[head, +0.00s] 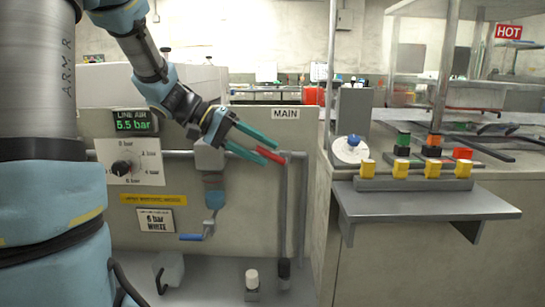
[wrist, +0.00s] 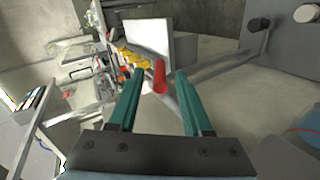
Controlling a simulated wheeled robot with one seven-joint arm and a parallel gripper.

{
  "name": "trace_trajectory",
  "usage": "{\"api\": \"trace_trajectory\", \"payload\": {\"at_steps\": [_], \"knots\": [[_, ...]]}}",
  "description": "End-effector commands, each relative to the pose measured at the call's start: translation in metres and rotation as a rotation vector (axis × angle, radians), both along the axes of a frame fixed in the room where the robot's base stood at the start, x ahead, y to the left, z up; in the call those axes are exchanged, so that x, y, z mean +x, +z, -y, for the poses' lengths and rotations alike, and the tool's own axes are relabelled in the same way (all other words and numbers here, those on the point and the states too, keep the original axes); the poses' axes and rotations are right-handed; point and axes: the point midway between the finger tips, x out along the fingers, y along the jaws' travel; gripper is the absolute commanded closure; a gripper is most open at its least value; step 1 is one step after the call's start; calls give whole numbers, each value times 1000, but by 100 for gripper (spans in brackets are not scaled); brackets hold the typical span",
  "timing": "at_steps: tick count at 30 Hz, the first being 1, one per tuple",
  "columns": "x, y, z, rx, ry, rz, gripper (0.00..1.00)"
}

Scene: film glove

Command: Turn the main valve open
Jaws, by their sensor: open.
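The main valve's red handle (head: 270,155) points left from the grey pipe, below the MAIN label (head: 285,114). It lies roughly level, tilted slightly. My gripper (head: 272,148) is open, with green fingers, and reaches toward the handle from the upper left. In the wrist view the red handle (wrist: 159,76) shows between and beyond the two fingers of my gripper (wrist: 160,90). Whether a finger touches it, I cannot tell.
A line air display (head: 131,120) reads 5.5 bar, above a regulator dial (head: 123,168). A blue-handled valve (head: 197,236) hangs below the pipe. A grey shelf (head: 420,205) with yellow-topped blocks juts out at right.

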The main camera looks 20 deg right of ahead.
Motion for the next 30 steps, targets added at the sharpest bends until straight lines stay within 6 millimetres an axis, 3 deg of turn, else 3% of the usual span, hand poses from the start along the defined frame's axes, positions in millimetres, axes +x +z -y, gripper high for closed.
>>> {"api": "trace_trajectory", "payload": {"at_steps": [9, 22, 26, 30], "knots": [[16, 28, -48, 1, 2, 0, 50], [18, 35, -59, 0, -1, 0, 50], [15, 36, -57, 8, -22, 9, 63], [-7, 36, -41, 65, -196, 89, 79]]}}
